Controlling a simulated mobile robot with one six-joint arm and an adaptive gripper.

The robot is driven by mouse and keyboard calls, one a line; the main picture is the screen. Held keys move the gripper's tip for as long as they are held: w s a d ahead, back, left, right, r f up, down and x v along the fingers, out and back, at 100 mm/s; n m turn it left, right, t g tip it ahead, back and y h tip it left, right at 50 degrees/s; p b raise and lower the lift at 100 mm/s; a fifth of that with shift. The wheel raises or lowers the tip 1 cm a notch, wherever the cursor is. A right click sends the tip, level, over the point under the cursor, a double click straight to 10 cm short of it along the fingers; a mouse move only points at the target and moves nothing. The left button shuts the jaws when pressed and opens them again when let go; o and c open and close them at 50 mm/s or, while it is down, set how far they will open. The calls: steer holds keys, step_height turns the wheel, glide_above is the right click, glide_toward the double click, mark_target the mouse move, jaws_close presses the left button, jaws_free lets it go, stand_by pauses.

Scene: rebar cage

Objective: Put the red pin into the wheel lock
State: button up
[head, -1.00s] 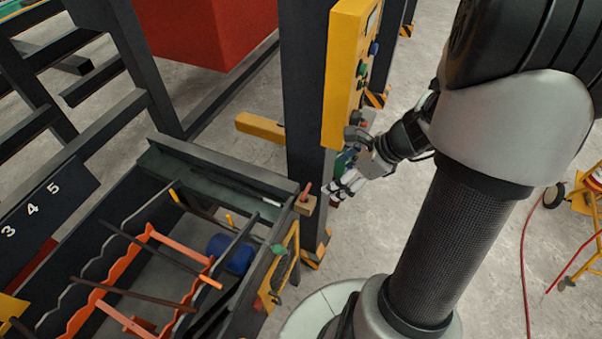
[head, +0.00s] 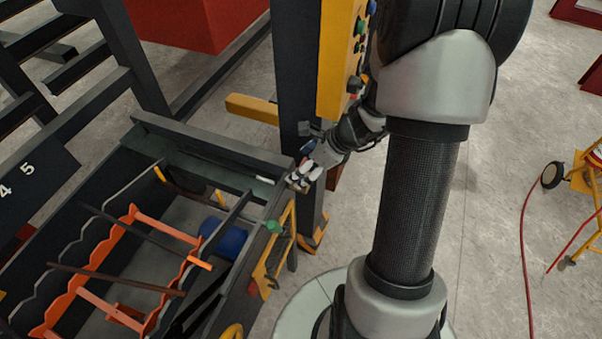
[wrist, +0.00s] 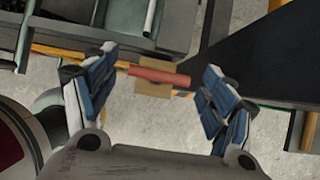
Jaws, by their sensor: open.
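The red pin (wrist: 160,76) shows in the wrist view in front of a small tan block (wrist: 154,90). It lies across the gap between my open fingers, with a gap on either side. My gripper (wrist: 160,64) is open and holds nothing. A yellow bracket (head: 277,255) is on the frame's right side below my gripper. I cannot tell which part is the wheel lock.
The dark post (head: 297,90) with a yellow control panel (head: 340,60) stands close to my gripper. The dark frame (head: 205,160) holds orange notched racks (head: 130,240), rods and a blue cylinder (head: 230,238). Open concrete floor lies to the right, with a red hose (head: 528,250).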

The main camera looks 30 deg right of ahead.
steer(key=shift+x, duration=1)
steer(key=shift+s+r, duration=0.1)
steer(key=shift+r, duration=0.05)
steer(key=c, duration=1.2)
